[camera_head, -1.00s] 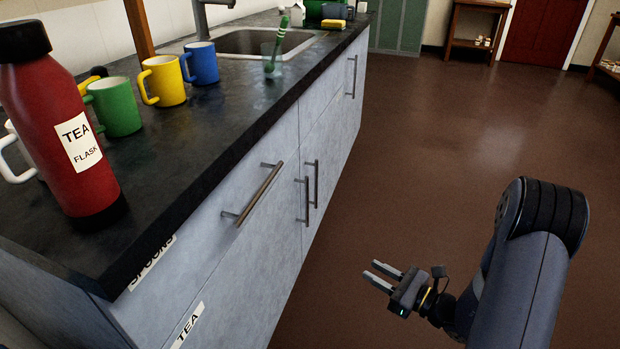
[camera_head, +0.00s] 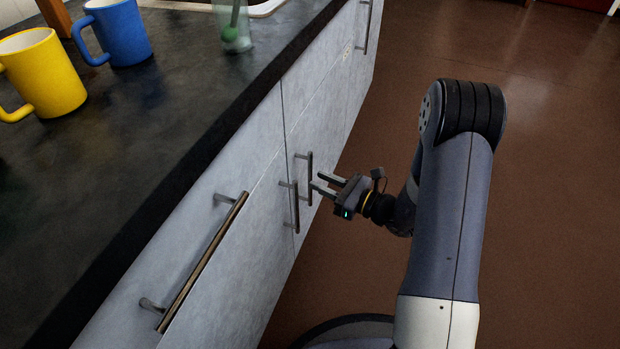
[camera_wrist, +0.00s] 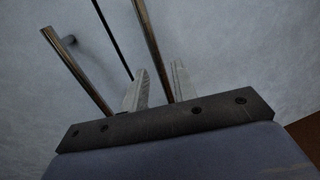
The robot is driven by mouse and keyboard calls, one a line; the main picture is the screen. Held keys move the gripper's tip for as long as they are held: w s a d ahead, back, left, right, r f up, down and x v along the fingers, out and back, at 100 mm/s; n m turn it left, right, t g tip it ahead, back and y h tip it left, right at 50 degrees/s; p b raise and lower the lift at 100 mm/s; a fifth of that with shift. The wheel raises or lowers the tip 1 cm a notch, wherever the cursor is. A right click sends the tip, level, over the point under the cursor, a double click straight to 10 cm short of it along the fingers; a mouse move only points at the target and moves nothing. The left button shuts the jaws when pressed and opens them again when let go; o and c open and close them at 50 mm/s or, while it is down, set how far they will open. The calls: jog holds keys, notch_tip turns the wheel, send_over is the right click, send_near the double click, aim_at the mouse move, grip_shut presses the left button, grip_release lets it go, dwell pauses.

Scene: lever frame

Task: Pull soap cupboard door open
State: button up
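Two grey cupboard doors meet at a dark seam, each with a vertical bar handle: the left handle (camera_head: 295,207) and the right handle (camera_head: 309,166). No soap label is readable in either view. My gripper (camera_head: 322,183) is open in front of the right handle. In the wrist view, the right handle (camera_wrist: 152,45) runs down between the two fingers of my gripper (camera_wrist: 160,85); I cannot tell whether they touch it. The left handle (camera_wrist: 75,70) lies outside the fingers, to the left. Both doors look shut.
A drawer with a long bar handle (camera_head: 203,262) is nearer on the left. The dark worktop (camera_head: 150,150) above holds a yellow mug (camera_head: 45,75), a blue mug (camera_head: 118,32) and a glass (camera_head: 234,28). Brown floor (camera_head: 560,200) to the right is clear.

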jog(key=shift+b+x, duration=0.4)
jog(key=shift+x, duration=1.65)
grip_shut()
